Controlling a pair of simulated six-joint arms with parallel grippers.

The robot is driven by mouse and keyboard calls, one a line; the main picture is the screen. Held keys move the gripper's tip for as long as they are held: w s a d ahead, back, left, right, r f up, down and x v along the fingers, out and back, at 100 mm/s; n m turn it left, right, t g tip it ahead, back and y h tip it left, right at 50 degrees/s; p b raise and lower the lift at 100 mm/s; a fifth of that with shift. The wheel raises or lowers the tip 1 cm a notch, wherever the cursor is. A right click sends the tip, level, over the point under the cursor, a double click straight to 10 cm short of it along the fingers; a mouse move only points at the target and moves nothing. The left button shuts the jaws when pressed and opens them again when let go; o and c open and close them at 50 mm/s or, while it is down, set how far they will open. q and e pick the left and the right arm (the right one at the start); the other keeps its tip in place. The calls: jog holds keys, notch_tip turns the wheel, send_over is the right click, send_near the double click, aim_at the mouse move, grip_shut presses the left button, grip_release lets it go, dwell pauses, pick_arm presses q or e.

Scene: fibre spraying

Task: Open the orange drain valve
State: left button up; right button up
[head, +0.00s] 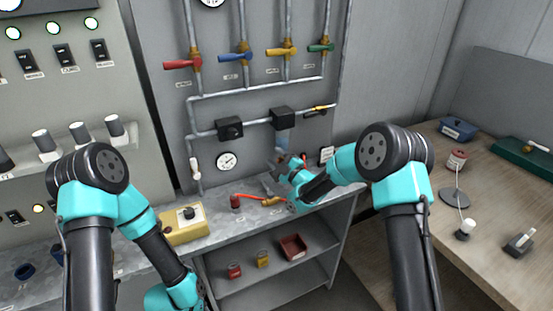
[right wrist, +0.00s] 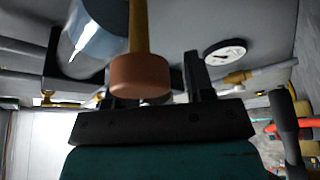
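The orange drain valve shows in the right wrist view as an orange round knob (right wrist: 140,75) on a yellow stem, close beside a clear bowl (right wrist: 92,45). In the head view this clear bluish bowl (head: 282,142) hangs below a black block on the pipe, and the knob is hidden or too small to make out. My right gripper (head: 282,158) is just below the bowl. In the right wrist view its two fingers (right wrist: 158,85) stand apart, with the knob in front of the left finger; contact cannot be told. My left gripper is outside the frame.
Coloured valve levers (head: 235,58) and a pressure gauge (head: 227,161) are on the panel. A red-orange hose (head: 250,197) and a yellow box (head: 184,226) are on the grey shelf top below. A wooden bench (head: 490,200) with small items stands at right.

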jog(key=v, duration=0.7)
jog(key=shift+s+d, duration=0.15)
jog(key=shift+s, duration=0.15)
dwell(0.4)
